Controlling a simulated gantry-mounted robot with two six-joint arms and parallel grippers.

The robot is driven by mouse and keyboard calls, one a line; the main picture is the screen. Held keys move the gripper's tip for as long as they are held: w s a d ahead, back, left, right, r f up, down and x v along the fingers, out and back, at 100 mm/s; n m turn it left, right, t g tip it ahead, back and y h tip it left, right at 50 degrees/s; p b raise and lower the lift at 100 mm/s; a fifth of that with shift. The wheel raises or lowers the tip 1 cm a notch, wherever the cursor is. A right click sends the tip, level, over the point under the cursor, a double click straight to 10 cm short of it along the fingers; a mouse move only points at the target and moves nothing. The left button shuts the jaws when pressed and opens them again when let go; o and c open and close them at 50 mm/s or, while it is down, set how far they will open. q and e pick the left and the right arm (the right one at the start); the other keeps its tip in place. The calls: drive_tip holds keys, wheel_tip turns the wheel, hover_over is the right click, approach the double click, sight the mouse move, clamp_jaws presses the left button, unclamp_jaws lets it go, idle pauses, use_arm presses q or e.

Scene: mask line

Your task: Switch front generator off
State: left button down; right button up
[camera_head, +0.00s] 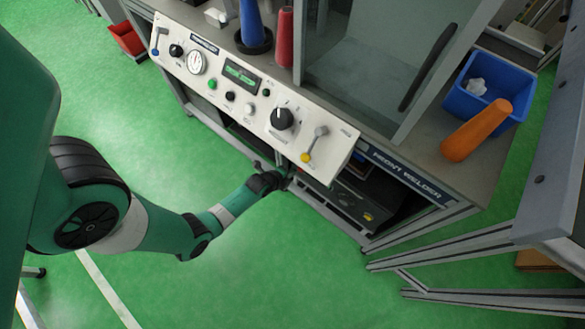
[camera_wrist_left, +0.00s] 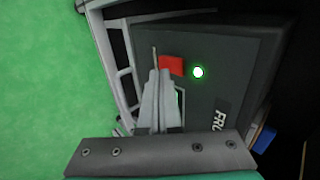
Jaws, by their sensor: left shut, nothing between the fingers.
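The front generator is a dark grey box (camera_wrist_left: 235,65) in the left wrist view, with part of a white label reading "FRO". On its face are a red switch (camera_wrist_left: 171,65) and a round green light (camera_wrist_left: 198,72), which is lit. My left gripper (camera_wrist_left: 160,74) is shut and empty, its tips at the lower left edge of the red switch. I cannot tell whether they touch it. In the head view the left gripper (camera_head: 287,182) reaches under the panel, partly hidden. A dark box (camera_head: 350,203) shows on the bench's lower shelf. My right gripper is not in view.
The white control panel (camera_head: 230,98) overhangs the left gripper. The bench's metal frame (camera_head: 335,222) runs along the lower shelf. A blue bin (camera_head: 480,88) and an orange cone (camera_head: 476,130) are on the bench top. The green floor in front is open.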

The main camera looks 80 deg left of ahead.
use_arm(q)
drive_tip(key=p+v, duration=0.6)
drive_tip(key=v, duration=0.5)
drive_tip(key=shift+s+d+f, duration=0.2)
drive_tip(key=shift+s+f, duration=0.05)
drive_tip(key=shift+s, duration=0.15)
drive_tip(key=shift+d+f+p, duration=0.2)
drive_tip(key=shift+f+p, duration=0.2)
drive_tip(key=shift+f, duration=0.4)
drive_tip(key=shift+f, duration=0.1)
